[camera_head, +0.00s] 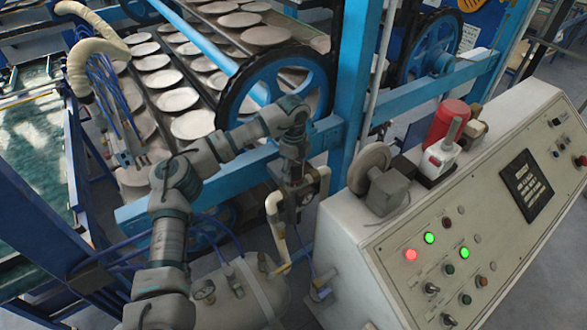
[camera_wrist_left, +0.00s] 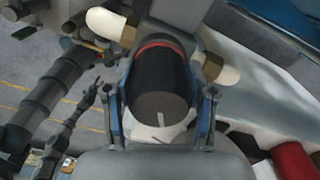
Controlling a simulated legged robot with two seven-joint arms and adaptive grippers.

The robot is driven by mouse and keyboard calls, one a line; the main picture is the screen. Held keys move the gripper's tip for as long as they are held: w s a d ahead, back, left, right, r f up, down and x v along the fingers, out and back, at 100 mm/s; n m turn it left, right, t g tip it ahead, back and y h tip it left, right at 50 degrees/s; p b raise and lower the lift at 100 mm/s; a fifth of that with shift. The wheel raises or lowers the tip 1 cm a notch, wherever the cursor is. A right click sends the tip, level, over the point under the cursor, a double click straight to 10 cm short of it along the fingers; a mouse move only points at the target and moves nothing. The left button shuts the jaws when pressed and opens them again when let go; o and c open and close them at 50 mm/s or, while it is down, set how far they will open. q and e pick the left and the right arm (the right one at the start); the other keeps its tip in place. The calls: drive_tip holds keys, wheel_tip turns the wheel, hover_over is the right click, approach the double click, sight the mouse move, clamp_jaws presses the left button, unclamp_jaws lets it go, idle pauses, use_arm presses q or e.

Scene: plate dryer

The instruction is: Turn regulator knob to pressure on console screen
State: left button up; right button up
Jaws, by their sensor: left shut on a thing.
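In the left wrist view, the regulator knob (camera_wrist_left: 163,85) is a dark cylinder with a red ring near its far end and a pale mark on its end face. My left gripper (camera_wrist_left: 163,130) has one finger on each side of the knob and is shut on it. In the head view my left arm comes up from the bottom left, and the left gripper (camera_head: 296,165) points down over the regulator, which it mostly hides. The console screen (camera_head: 527,186) is a dark panel on the sloped console; its text is too small to read. My right gripper is not in view.
The console (camera_head: 400,235) with lit red and green lamps stands to the right of the regulator. A red cylinder (camera_head: 445,122) sits on its top. A blue frame post (camera_head: 354,85) and black-rimmed wheel (camera_head: 276,85) are close behind the arm. A tank (camera_head: 240,290) lies below.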

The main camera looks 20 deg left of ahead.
use_arm(q)
drive_tip(key=o, duration=1)
drive_tip(key=shift+w+r, duration=0.1)
drive_tip(key=shift+o, duration=0.8)
drive_tip(key=shift+r, duration=0.2)
wheel_tip(320, 180, up, 11)
drive_tip(key=shift+w+r, duration=0.1)
drive_tip(key=shift+r, duration=0.1)
drive_tip(key=shift+f, duration=0.15)
